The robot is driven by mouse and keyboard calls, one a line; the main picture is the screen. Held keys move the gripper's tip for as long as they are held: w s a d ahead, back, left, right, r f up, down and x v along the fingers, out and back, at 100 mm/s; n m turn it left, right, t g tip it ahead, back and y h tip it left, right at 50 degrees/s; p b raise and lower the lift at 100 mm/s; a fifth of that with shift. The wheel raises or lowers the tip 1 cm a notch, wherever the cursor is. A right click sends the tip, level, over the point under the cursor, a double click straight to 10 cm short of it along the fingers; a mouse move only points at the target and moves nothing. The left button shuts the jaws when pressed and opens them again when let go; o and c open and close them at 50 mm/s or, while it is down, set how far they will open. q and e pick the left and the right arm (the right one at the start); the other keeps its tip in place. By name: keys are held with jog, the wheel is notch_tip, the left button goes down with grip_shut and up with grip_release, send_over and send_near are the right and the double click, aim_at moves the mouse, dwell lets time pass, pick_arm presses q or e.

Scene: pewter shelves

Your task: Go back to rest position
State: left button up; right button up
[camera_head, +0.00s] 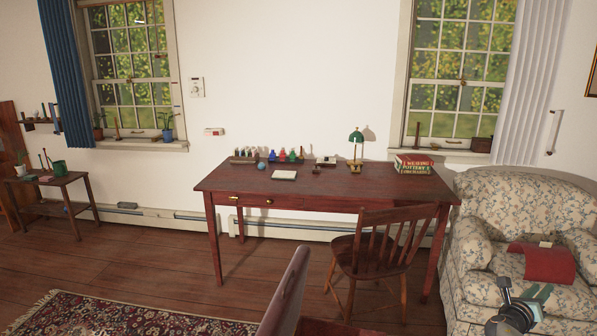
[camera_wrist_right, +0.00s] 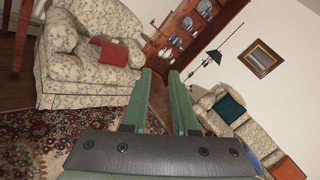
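My right gripper (camera_head: 523,289) shows at the lower right of the head view, in front of the floral armchair. In the right wrist view its two green fingers (camera_wrist_right: 160,73) stand apart with an empty gap between them. It touches nothing that I can see. My left gripper and left arm are not in the head view.
A dark red desk (camera_head: 330,202) stands against the wall, with a wooden chair (camera_head: 380,250) in front. The floral armchair (camera_head: 475,225) holds a red cloth (camera_head: 540,263). A brown wooden piece (camera_head: 287,290) rises in the near foreground. A patterned rug (camera_head: 110,315) lies at lower left.

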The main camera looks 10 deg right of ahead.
jog(key=s+d+r, duration=0.2)
jog(key=d, duration=0.2)
jog(key=s+a+f+m+t+y, duration=0.1)
jog(key=s+a+f+m+y, duration=0.25)
jog(key=a+f, duration=0.4)
jog(key=s+a+f+m+y, duration=0.3)
jog(key=s+a+f+m, duration=0.1)
jog(key=a+f, duration=0.4)
jog(key=s+a+f+m+t+y, duration=0.1)
jog(key=s+a+f+m+y, duration=0.25)
jog(key=a+f, duration=0.4)
jog(key=s+a+m+g+y, duration=0.1)
jog(key=s+a+m+y, duration=0.4)
jog(key=s+a, duration=0.4)
jog(key=s+a+m+y, duration=0.3)
jog(key=s+a+m, duration=0.35)
jog(key=a, duration=0.55)
jog(key=a+r+m+p, duration=0.1)
jog(key=a+m, duration=0.1)
jog(key=a, duration=0.3)
jog(key=a+r+m+t+p, duration=0.1)
jog(key=a+m, duration=0.2)
jog(key=a, duration=0.3)
jog(key=shift+a+r+y+p, duration=0.2)
jog(key=shift+y+p, duration=0.1)
jog(key=shift+y, duration=0.1)
